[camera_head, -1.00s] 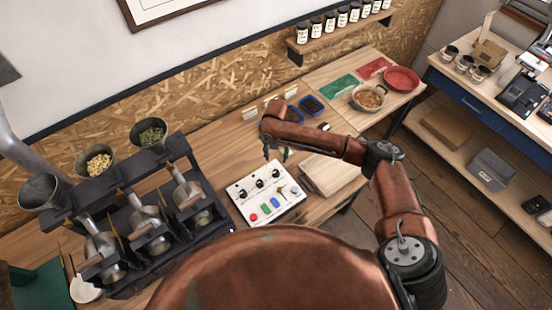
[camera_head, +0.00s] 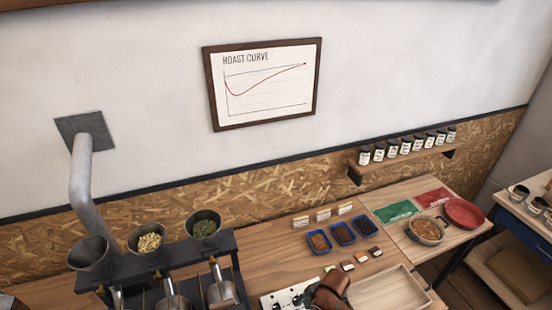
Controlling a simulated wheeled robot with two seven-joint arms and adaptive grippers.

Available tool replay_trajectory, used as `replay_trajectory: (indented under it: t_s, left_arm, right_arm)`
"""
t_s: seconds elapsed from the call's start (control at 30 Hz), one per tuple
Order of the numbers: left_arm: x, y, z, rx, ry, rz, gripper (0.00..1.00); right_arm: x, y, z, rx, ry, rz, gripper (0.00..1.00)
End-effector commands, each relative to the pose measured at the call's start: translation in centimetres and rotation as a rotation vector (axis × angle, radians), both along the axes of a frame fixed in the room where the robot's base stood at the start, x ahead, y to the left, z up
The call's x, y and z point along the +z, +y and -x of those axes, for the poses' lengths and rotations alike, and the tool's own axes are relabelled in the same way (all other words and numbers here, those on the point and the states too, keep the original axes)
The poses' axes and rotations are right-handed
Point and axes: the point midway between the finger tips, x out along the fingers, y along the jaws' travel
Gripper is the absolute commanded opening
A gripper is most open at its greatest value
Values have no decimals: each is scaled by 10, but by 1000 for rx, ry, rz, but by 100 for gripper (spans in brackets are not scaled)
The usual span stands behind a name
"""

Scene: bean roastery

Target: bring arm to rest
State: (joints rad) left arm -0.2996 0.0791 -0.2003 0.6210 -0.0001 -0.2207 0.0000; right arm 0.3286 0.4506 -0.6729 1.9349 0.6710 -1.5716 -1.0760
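My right arm shows at the bottom edge of the head view as a copper-coloured link. My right gripper (camera_head: 302,300) is small and dark there, over the white control panel (camera_head: 276,300), and I cannot tell whether its fingers are open or shut or whether it touches the panel. Most of the panel is cut off by the bottom edge or hidden by the arm. My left arm and gripper are out of view.
A wooden tray (camera_head: 392,292) lies right of my arm. Blue trays of beans (camera_head: 342,233) stand behind it. A roaster rack (camera_head: 185,252) with metal funnels stands left. A bowl (camera_head: 428,230) and red plate (camera_head: 464,213) are far right. A jar shelf (camera_head: 405,157) hangs above.

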Motion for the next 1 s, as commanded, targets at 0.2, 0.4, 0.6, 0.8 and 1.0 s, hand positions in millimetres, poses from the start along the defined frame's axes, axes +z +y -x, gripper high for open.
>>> replay_trajectory:
  t_s: [0.2,0.4,0.6,0.8,1.0]
  left_arm:
    - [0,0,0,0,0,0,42]
    - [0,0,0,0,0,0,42]
    - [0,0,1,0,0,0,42]
    - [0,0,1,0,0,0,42]
    - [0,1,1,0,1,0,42]
  right_arm:
    - [-3,-36,53,-580,58,-145,42]
    - [0,-112,105,-1137,93,-207,42]
    - [5,-172,151,-1494,91,-213,42]
    - [11,-216,190,-1739,72,-201,42]
    - [20,-251,227,-1935,42,-185,42]
